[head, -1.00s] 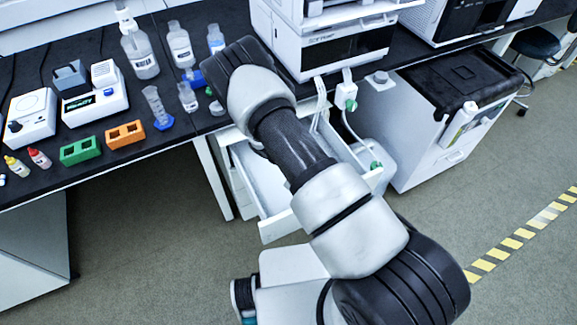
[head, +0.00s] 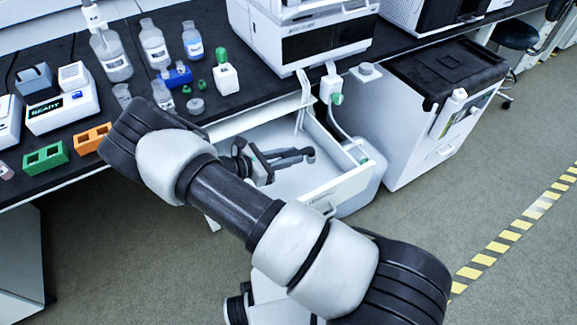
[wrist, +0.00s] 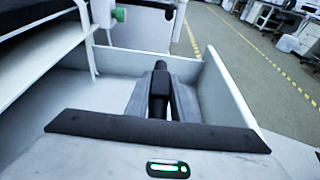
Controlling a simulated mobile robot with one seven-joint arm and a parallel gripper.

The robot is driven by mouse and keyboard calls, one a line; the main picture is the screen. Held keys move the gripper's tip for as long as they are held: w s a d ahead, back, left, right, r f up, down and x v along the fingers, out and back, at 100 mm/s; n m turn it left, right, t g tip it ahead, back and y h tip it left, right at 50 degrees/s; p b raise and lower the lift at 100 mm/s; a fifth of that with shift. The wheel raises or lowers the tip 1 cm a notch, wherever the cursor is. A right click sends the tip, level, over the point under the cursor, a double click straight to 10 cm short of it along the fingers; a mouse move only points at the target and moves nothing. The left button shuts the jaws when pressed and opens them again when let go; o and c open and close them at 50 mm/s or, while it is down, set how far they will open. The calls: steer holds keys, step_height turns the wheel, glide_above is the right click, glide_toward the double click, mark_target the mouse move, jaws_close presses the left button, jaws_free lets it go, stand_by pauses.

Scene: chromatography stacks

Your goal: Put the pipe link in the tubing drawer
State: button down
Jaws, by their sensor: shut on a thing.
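The tubing drawer (head: 345,186) stands pulled open below the bench, white and open at the top; its side wall also shows in the wrist view (wrist: 222,90). My gripper (head: 308,155) reaches over the open drawer, with its fingers pointing right in the head view. In the wrist view my gripper (wrist: 163,90) is shut on a dark, narrow piece, the pipe link (wrist: 160,84), which lies between the fingers against the drawer's pale interior. The fingers hide part of the link. I cannot tell whether it touches the drawer floor.
A white container (head: 362,195) stands beside the drawer. A black-topped cabinet (head: 440,75) is to the right. Floor is clear in front.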

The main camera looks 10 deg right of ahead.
steer(key=shift+f+b, duration=0.5)
steer(key=shift+f, duration=1.45)
steer(key=shift+f+b, duration=0.5)
steer(key=shift+f, duration=0.05)
steer(key=shift+f, duration=0.1)
steer(key=c, duration=1.5)
jaws_free()
steer(key=shift+c, duration=0.2)
